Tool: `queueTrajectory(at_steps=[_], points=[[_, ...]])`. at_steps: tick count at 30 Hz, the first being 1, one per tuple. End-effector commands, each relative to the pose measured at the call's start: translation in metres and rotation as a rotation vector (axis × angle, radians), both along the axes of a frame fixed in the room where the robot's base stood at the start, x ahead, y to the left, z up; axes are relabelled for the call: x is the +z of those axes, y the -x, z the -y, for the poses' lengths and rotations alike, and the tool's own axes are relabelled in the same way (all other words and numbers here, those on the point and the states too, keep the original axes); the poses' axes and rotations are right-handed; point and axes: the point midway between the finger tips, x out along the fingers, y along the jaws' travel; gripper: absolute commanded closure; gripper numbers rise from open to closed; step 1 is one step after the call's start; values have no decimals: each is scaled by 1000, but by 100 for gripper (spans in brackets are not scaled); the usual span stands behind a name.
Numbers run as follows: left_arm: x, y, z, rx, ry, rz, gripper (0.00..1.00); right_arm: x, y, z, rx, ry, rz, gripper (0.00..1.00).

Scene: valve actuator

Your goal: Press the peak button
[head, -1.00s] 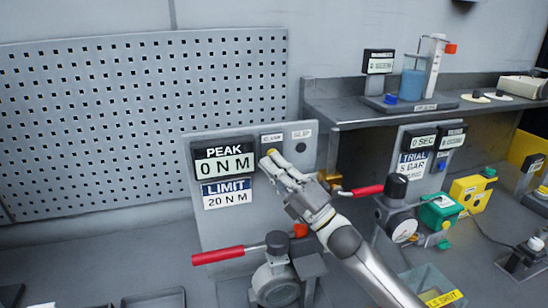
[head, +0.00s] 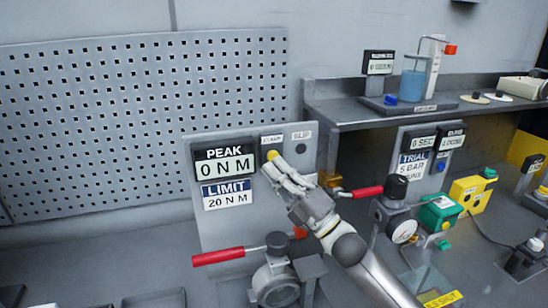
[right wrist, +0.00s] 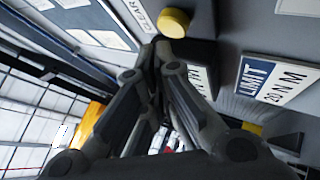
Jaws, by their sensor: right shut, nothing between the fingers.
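The grey panel (head: 225,235) carries a PEAK display (head: 225,160) reading 0 N M and a LIMIT plate (head: 227,193) reading 20 N M. A round yellow button (head: 272,155) sits right of the PEAK display, under a small white label. In the right wrist view the yellow button (right wrist: 173,22) is beside a label reading CLEAR (right wrist: 138,14). My right gripper (head: 268,170) is shut and empty, its fingertips just below the button. In the right wrist view the fingertips (right wrist: 162,48) are close to the button; whether they touch cannot be told. My left gripper is not in view.
A red-handled lever (head: 218,256) and a round grey fixture (head: 275,287) stand below the panel. Another red handle (head: 367,191), a gauge (head: 404,231) and green and yellow boxes (head: 467,195) are to the right. A shelf (head: 340,108) stands behind.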

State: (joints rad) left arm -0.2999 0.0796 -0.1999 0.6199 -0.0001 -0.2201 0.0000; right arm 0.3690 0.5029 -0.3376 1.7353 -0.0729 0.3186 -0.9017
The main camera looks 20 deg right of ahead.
Motion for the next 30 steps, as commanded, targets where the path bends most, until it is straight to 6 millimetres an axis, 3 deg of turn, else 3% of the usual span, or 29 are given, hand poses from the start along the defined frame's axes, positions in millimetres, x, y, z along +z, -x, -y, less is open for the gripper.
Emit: queueTrajectory(at_steps=[5,18,30], points=[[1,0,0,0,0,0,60,0,4,0,1,0,0,100],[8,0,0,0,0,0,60,0,45,1,1,0,0,100],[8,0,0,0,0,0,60,0,50,2,0,0,1,100]])
